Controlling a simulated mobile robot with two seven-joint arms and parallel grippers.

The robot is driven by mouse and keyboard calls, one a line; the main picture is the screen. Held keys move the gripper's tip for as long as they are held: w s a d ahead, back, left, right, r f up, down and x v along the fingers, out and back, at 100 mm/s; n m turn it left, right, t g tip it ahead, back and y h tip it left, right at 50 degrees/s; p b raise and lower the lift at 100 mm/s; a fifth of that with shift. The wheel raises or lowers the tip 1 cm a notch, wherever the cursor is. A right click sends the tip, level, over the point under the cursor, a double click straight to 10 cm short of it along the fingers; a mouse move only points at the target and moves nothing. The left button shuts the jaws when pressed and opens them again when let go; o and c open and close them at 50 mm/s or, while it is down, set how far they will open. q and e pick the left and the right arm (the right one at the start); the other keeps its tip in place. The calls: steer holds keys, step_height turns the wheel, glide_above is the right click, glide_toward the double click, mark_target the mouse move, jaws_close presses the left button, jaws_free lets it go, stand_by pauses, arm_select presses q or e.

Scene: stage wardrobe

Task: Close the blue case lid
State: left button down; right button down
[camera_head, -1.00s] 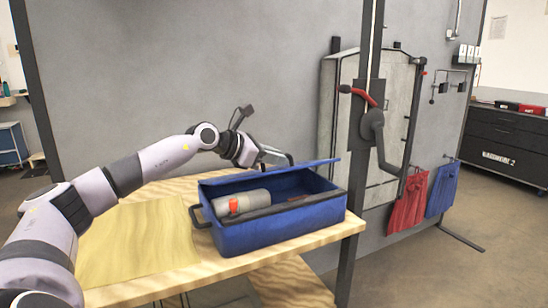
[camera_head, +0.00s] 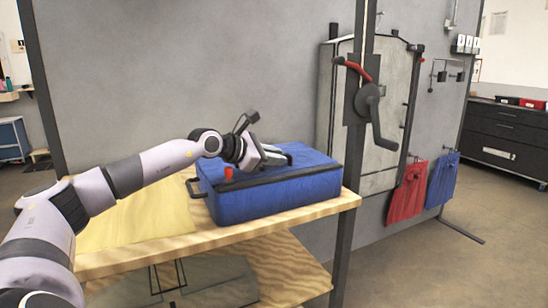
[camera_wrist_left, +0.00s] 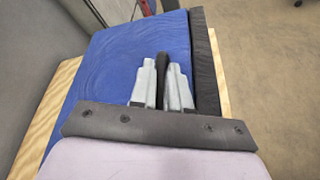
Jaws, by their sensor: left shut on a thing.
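The blue case (camera_head: 282,195) sits on the wooden table. Its blue lid (camera_head: 312,160) lies down over the top, and the inside is hidden. A small orange-red piece (camera_head: 228,173) shows at the front left of the lid; I cannot tell whether it pokes through. My left gripper (camera_head: 281,157) is over the lid. In the left wrist view the gripper fingers (camera_wrist_left: 163,84) are shut on a narrow dark handle (camera_wrist_left: 162,66) above the blue lid (camera_wrist_left: 110,60). A dark strip (camera_wrist_left: 205,65) runs along the case edge. My right gripper is not in view.
The wooden table (camera_head: 290,222) has a yellowish sheet (camera_head: 135,225) left of the case. A grey panel wall stands behind. A metal cabinet with a crank (camera_head: 375,115) and red (camera_head: 408,188) and blue (camera_head: 441,180) cloth bags are at the right.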

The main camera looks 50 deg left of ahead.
arm_select(q)
steer(key=shift+f, duration=0.3)
steer(key=c, duration=1.4)
jaws_free()
steer(key=shift+c, duration=0.2)
